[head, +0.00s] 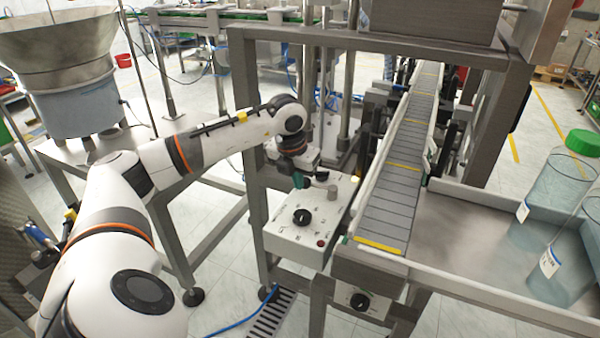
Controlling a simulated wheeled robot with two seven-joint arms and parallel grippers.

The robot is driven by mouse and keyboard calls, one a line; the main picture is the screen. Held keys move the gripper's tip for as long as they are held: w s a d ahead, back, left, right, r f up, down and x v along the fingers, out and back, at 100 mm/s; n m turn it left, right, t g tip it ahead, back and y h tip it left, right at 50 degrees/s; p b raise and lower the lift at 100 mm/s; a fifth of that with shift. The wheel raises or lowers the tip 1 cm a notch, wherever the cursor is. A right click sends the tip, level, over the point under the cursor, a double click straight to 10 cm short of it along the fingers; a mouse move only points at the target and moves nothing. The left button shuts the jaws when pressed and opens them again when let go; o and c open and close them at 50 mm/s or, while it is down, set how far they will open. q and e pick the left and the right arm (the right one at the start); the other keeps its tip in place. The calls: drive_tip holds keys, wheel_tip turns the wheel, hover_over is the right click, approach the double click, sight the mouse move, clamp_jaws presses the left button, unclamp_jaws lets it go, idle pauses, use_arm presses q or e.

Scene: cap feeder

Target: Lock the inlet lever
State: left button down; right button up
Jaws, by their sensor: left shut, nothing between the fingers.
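A white control box (335,215) stands at the left of the conveyor's near end. A short lever-like part with a rounded grey end (332,189) shows above the top of the box; I take it for the inlet lever, but it is small and its position is hard to read. My left arm reaches in from the left, and my left gripper (302,181) is just above the back left part of the box, shut and empty. It is close to the lever's left side; I cannot tell whether they touch. My right gripper is out of view.
The box carries a black knob (302,217) and a red button (320,243). The conveyor (395,195) runs away beside it. Clear bottles, one with a green cap (581,142), stand on the right table (470,225). A metal bowl feeder (60,50) stands left.

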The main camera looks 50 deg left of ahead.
use_arm(q)
drive_tip(key=shift+w+a, duration=0.4)
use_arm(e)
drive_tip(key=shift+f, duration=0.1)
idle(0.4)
